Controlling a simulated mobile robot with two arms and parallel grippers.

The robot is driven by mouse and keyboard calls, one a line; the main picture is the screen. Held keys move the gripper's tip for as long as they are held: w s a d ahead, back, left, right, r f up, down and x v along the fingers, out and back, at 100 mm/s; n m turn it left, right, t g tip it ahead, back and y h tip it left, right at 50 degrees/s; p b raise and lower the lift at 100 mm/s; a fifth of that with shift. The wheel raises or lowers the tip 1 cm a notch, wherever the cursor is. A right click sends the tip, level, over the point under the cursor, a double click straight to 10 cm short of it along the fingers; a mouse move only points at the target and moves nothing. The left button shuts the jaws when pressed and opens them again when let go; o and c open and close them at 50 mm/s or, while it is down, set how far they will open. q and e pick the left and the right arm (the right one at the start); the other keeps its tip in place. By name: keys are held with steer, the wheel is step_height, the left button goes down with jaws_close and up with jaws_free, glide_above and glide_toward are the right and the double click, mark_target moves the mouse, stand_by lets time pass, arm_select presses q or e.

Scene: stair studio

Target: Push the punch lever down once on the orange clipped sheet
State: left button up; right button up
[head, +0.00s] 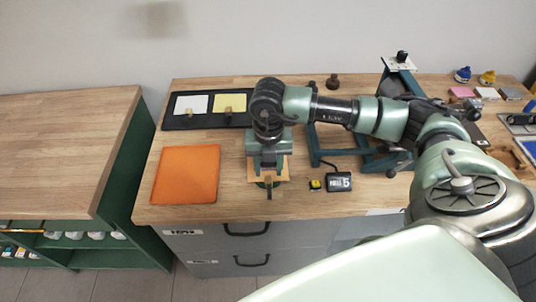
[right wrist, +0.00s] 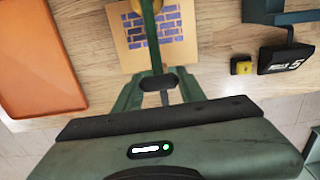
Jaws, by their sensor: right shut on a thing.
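A tan-orange sheet (right wrist: 125,45) with a blue brick print lies near the table's front edge in the right wrist view; in the head view its edge (head: 283,172) shows under my right gripper (head: 268,182). A green punch lever (right wrist: 148,22) runs over the sheet toward my gripper. In the right wrist view my right gripper (right wrist: 157,82) is shut around the lever's dark end. The gripper hides most of the punch in the head view, and I cannot tell how far down the lever is. My left gripper is not in view.
A flat orange mat (head: 185,174) lies to the left. A black tray (head: 210,121) behind holds white and yellow clipped sheets. A black counter box (head: 338,182) and a yellow block (head: 315,185) stand close on the right. A blue-green frame (head: 322,145) stands behind them.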

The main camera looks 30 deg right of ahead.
steer(key=shift+f+b, duration=0.45)
steer(key=shift+f, duration=0.1)
steer(key=shift+r, duration=0.25)
stand_by(0.5)
steer(key=shift+w+r+p, duration=0.1)
steer(key=shift+r+p, duration=0.25)
steer(key=shift+r, duration=0.05)
steer(key=o, duration=1.8)
steer(key=shift+c, duration=0.2)
steer(key=s+a+r+p, duration=0.3)
steer(key=s+r+p, duration=0.2)
steer(key=r, duration=0.3)
steer(key=shift+s+p, duration=0.15)
steer(key=shift+p, duration=0.3)
